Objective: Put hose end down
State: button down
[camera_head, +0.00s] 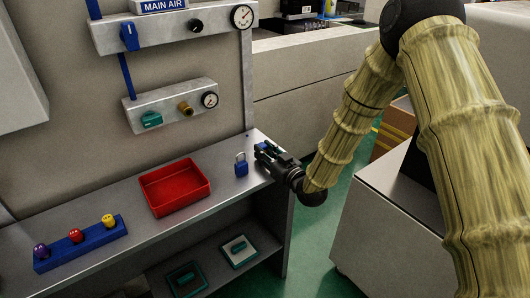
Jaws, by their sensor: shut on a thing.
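My gripper (266,152) is over the right end of the grey shelf top (220,200), with its fingers pointing left. It is shut on a small dark and blue piece, which I take for the hose end; the fingers hide most of it and its shape is unclear. No length of hose can be made out hanging from it. The held piece is just right of and a little above a blue padlock (241,168), which stands upright on the shelf top.
An empty red tray (203,174) and a blue rack (85,246) with purple, red and yellow knobs are on the shelf top. A panel (171,105) with a green knob, brass fitting and gauge is above.

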jog(key=shift+f, duration=0.35)
jog(key=shift+s+f+b, duration=0.15)
jog(key=shift+f+b, duration=0.1)
jog(key=shift+b, duration=0.15)
jog(key=c, duration=1.2)
grip_release()
jog(key=shift+f, duration=0.15)
jog(key=shift+o, duration=0.2)
jog(key=shift+s+f, duration=0.1)
jog(key=shift+r+p, duration=0.45)
jog(key=shift+r, duration=0.05)
jog(key=b+v, duration=0.1)
jog(key=v, duration=1)
jog(key=shift+s+d+r, duration=0.2)
jog(key=shift+d+r, duration=0.1)
jog(key=shift+r, duration=0.05)
